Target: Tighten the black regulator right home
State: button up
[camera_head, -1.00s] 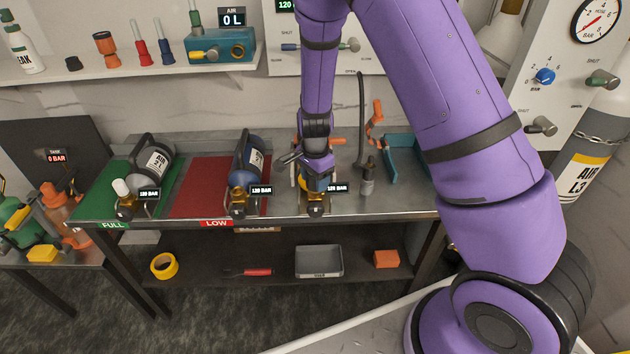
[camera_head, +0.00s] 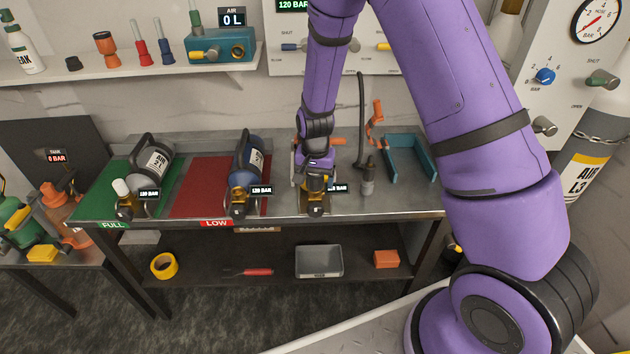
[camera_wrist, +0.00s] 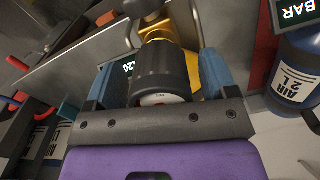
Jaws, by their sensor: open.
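The black regulator (camera_wrist: 160,75) shows in the wrist view as a dark, ribbed round body with a pale end face, in line with yellow brass fittings. My gripper (camera_wrist: 162,88) is open, with one blue finger on each side of it. I cannot tell whether either finger touches it. In the head view my gripper (camera_head: 316,178) is low over the third bottle station on the bench. It hides most of what is there; only a brass valve (camera_head: 316,206) and part of a 120 BAR tag (camera_head: 338,188) show below it.
A blue bottle (camera_head: 246,160) lies on the red LOW mat (camera_head: 190,195) to the left. A grey fitting with a black hose (camera_head: 367,182) stands close right. A blue-green tray (camera_head: 408,155) is farther right.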

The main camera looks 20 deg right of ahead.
jog(key=n, duration=0.3)
jog(key=shift+n, duration=0.3)
jog(key=n, duration=0.4)
jog(key=shift+n, duration=0.4)
jog(key=n, duration=0.8)
jog(key=shift+n, duration=0.4)
jog(key=c, duration=1)
jog(key=m, duration=0.4)
jog(key=shift+c, duration=0.2)
jog(key=o, duration=1.1)
